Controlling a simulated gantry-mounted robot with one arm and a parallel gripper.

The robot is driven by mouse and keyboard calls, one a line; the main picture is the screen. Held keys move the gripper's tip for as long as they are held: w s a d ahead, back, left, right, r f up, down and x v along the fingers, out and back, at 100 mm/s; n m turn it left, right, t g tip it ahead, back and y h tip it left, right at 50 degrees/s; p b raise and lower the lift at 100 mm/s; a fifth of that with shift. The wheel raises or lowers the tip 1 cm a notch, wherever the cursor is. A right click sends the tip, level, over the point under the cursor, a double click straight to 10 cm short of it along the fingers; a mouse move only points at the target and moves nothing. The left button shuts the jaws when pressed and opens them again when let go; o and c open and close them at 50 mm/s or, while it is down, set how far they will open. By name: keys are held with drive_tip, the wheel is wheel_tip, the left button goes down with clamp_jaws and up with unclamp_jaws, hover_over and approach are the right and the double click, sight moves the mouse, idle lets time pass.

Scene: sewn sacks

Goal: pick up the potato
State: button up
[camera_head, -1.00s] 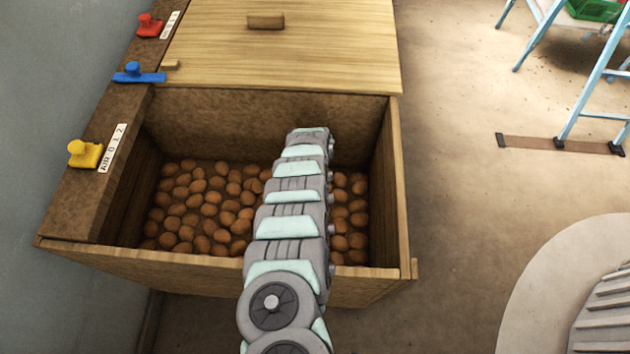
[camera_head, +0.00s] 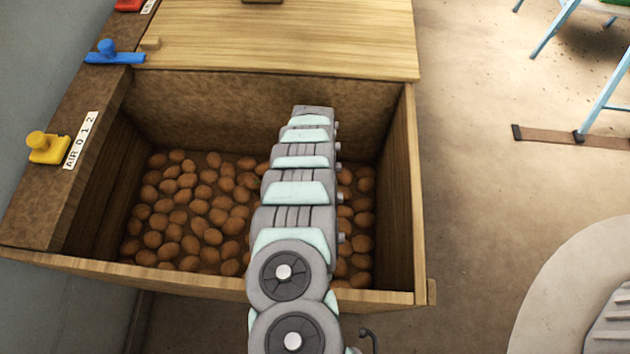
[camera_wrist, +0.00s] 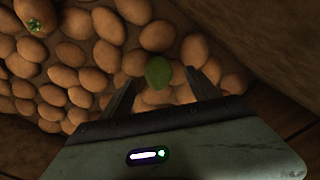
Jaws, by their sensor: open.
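Many brown potatoes (camera_head: 190,210) lie in a heap on the floor of the wooden bin (camera_head: 345,295). My gripper (camera_wrist: 160,78) is open in the wrist view, low over the heap. A small green potato (camera_wrist: 158,70) shows between its two fingertips, with brown potatoes behind and around it. I cannot tell whether the fingers touch it. Another potato (camera_wrist: 36,14) with green spots lies at the upper left of the wrist view. In the head view my arm reaches into the bin and hides the gripper and part of the heap.
The bin's walls (camera_head: 395,190) stand close to my arm on the right. A wooden lid (camera_head: 280,40) covers the back part. Yellow (camera_head: 48,148) and blue (camera_head: 112,52) handles sit on the left ledge. A blue stand (camera_head: 600,100) is on the floor at right.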

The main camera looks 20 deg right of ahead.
drive_tip(key=f, duration=0.1)
drive_tip(key=f+b, duration=0.1)
drive_tip(key=f, duration=0.2)
drive_tip(key=shift+s+a+f+b, duration=0.1)
drive_tip(key=shift+s+f+b, duration=0.05)
drive_tip(key=shift+s+b, duration=0.15)
drive_tip(key=shift+w, duration=0.1)
drive_tip(key=shift+c, duration=0.9)
drive_tip(key=c, duration=1.3)
drive_tip(key=shift+r, duration=0.2)
